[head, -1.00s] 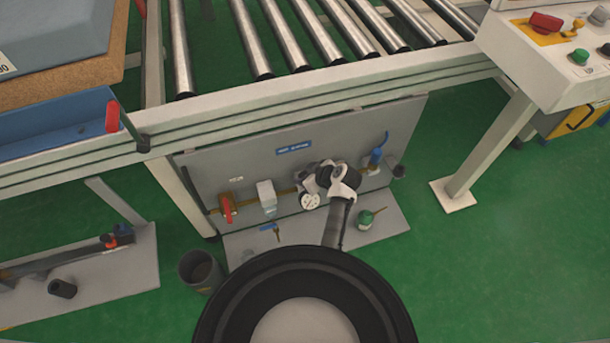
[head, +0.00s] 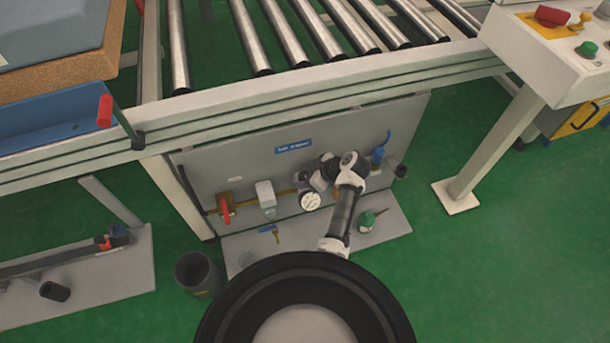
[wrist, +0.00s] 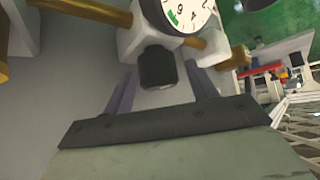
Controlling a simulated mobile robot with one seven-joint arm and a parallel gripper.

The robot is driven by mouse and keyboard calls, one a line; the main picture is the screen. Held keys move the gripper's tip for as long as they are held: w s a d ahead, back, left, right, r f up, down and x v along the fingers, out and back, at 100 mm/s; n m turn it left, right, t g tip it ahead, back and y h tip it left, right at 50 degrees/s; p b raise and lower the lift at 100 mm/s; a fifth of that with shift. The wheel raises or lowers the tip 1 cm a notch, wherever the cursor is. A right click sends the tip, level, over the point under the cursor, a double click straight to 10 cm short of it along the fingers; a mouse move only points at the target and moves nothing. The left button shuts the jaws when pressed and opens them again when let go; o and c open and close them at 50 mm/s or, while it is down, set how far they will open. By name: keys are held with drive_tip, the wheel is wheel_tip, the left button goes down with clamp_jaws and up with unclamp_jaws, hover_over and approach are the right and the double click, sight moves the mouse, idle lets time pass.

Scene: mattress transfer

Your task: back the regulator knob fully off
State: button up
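The regulator's white round gauge (head: 310,200) faces me on the grey panel under the conveyor. In the wrist view the gauge dial (wrist: 187,10) shows at the top edge, on a pale body. The black regulator knob (wrist: 157,67) sticks out below that body. My gripper (wrist: 163,88) is open, one finger on each side of the knob, with visible gaps at both sides. I cannot tell how deep the knob sits between the fingertips. In the head view my gripper (head: 319,179) is beside the gauge, and my arm hides the knob.
A brass pipe runs along the panel (head: 220,160), with a red-handled valve (head: 225,208) and a pale filter (head: 266,195) to the left. A blue fitting (head: 378,155) is at right. A green-topped item (head: 367,219) lies on the lower plate. A dark bin (head: 196,272) stands on the floor.

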drive_tip(key=shift+p, duration=0.3)
drive_tip(key=m+t+p, duration=0.1)
drive_tip(key=m+h+p, duration=0.1)
drive_tip(key=shift+s+r+m+t+p, duration=0.1)
drive_tip(key=shift+r+m+t+p, duration=0.15)
drive_tip(key=shift+m+t+p, duration=0.15)
drive_tip(key=v, duration=1.3)
drive_tip(key=shift+s+b, duration=0.25)
drive_tip(key=shift+b, duration=0.1)
drive_tip(key=shift+d, duration=0.15)
